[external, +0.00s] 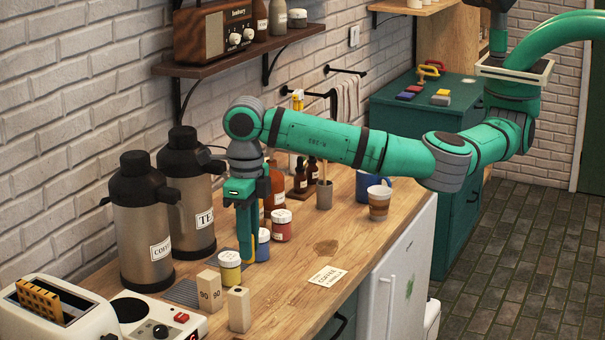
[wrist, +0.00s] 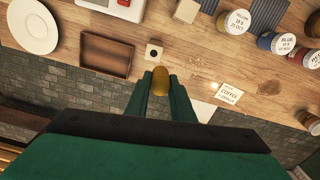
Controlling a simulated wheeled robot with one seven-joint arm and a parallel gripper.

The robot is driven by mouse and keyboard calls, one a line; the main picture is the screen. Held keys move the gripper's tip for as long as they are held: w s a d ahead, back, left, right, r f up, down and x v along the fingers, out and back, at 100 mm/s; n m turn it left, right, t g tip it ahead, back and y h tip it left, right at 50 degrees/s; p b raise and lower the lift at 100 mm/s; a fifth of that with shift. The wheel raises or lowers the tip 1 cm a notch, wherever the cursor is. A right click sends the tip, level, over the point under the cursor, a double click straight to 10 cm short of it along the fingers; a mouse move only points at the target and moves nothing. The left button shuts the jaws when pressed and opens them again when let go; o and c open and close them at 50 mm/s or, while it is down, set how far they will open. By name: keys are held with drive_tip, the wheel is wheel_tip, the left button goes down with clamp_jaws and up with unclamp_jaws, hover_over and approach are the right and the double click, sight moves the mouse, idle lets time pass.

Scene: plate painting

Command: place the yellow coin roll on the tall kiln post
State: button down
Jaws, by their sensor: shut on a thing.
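My gripper (external: 247,250) points down over the counter and is shut on the yellow coin roll (wrist: 161,78), which shows between the fingertips in the wrist view. In the external view only a little yellow shows at the fingertips. Two pale kiln posts stand on the counter: one marked 90 (external: 209,290), and one with a dark hole in its top (external: 239,310). The holed post (wrist: 153,53) is just beyond the roll in the wrist view, apart from it; the other post (wrist: 187,10) is farther up. I cannot tell surely which is taller.
Yellow (external: 229,272), blue (external: 263,245) and red (external: 281,226) paint jars stand close by. Two dark-topped flasks (external: 147,235) stand behind. A coffee card (external: 327,276) lies on the counter. A brown tray (wrist: 107,53) and a white plate (wrist: 32,31) are left in the wrist view.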

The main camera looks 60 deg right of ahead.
drive_tip(key=f, duration=0.1)
drive_tip(key=w+a+f, duration=0.1)
drive_tip(key=a+f, duration=0.1)
drive_tip(key=shift+w+f, duration=0.1)
drive_tip(key=shift+w, duration=0.25)
drive_tip(key=shift+f, duration=1.45)
drive_tip(key=shift+f, duration=0.1)
drive_tip(key=c, duration=1.5)
unclamp_jaws()
drive_tip(key=shift+c, duration=0.2)
wheel_tip(320, 180, up, 12)
